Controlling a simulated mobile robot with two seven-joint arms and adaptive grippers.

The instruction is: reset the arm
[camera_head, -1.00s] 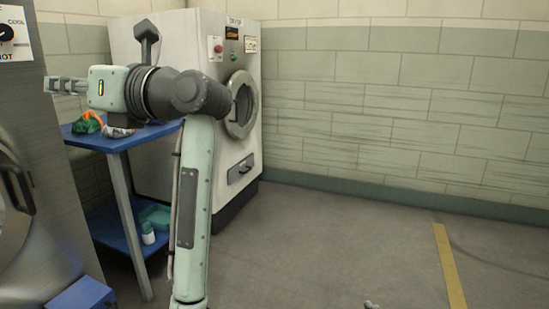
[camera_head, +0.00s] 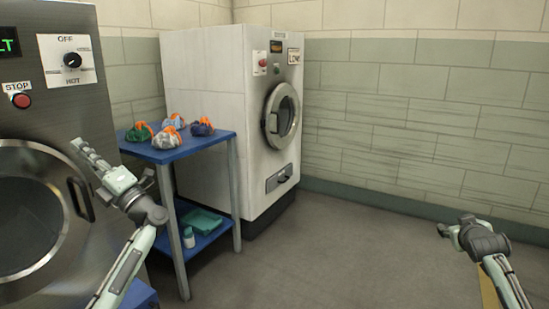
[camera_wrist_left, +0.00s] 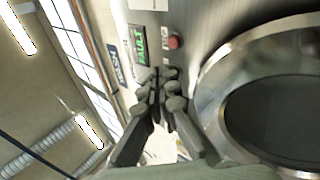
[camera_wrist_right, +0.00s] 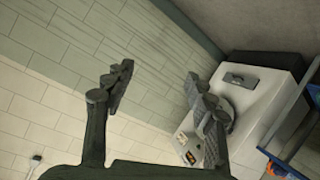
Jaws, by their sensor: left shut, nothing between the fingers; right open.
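My left gripper (camera_head: 82,146) is raised in front of the steel machine at the left of the head view. In the left wrist view its fingers (camera_wrist_left: 158,78) are together with nothing between them. My right gripper (camera_head: 446,230) is at the lower right of the head view, over the floor and away from everything. In the right wrist view its fingers (camera_wrist_right: 158,85) are wide apart and empty. Several sling bags with orange straps lie on the blue table: a green one (camera_head: 138,133), a grey one (camera_head: 166,139), a light one (camera_head: 174,121) and a dark blue one (camera_head: 202,127).
The steel machine (camera_head: 85,110), with a round door and a dial, stands close at the left. The blue table (camera_head: 190,147) has a lower shelf with a white bottle (camera_head: 188,237) and a teal tray (camera_head: 202,220). A white machine (camera_head: 215,90) stands behind. The floor at right is clear.

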